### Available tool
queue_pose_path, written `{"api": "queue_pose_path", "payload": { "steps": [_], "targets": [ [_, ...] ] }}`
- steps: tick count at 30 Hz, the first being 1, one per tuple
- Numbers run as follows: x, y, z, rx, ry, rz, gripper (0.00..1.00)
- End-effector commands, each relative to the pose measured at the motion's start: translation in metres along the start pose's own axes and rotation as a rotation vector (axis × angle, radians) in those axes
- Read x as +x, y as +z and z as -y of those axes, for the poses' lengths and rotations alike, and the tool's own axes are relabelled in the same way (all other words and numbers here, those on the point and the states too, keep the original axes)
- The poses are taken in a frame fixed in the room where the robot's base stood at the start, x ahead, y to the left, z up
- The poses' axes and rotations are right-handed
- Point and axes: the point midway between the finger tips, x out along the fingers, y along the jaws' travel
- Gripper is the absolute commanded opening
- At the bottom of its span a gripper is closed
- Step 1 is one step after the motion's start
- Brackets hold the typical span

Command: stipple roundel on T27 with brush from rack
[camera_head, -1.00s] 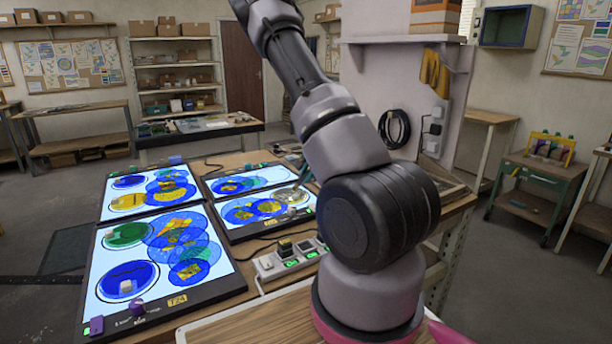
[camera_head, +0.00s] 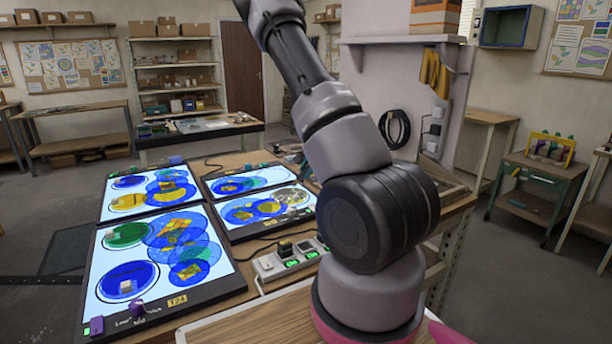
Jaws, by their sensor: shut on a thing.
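Several lit light panels with painted glass lie on the bench. The near left panel (camera_head: 215,282) carries a yellow label (camera_head: 177,300) that reads T24. The far left panel (camera_head: 112,199), the far right panel (camera_head: 285,173) and the near right panel (camera_head: 240,233) show no label I can read, so I cannot tell which is T27. A pale, mottled roundel (camera_head: 291,196) shows on the near right panel, close to my arm. My arm rises out of the top of the picture. My gripper and any brush in it are out of view.
A grey box with green-lit switches (camera_head: 285,262) stands on the bench beside the panels. A purple knob (camera_head: 137,307) sits at the near left panel's front edge. A yellow rack (camera_head: 551,147) with coloured items stands on a green cart (camera_head: 545,178) at the right.

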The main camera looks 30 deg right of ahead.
Motion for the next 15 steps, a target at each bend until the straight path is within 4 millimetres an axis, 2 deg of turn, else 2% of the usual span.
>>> {"api": "queue_pose_path", "payload": {
  "steps": [10,15],
  "targets": [
    [-0.002,0.0,0.001,0.0,0.0,0.0,0.0],
    [0.0,0.01,0.006,0.0,0.0,0.001,0.0]
  ]
}}
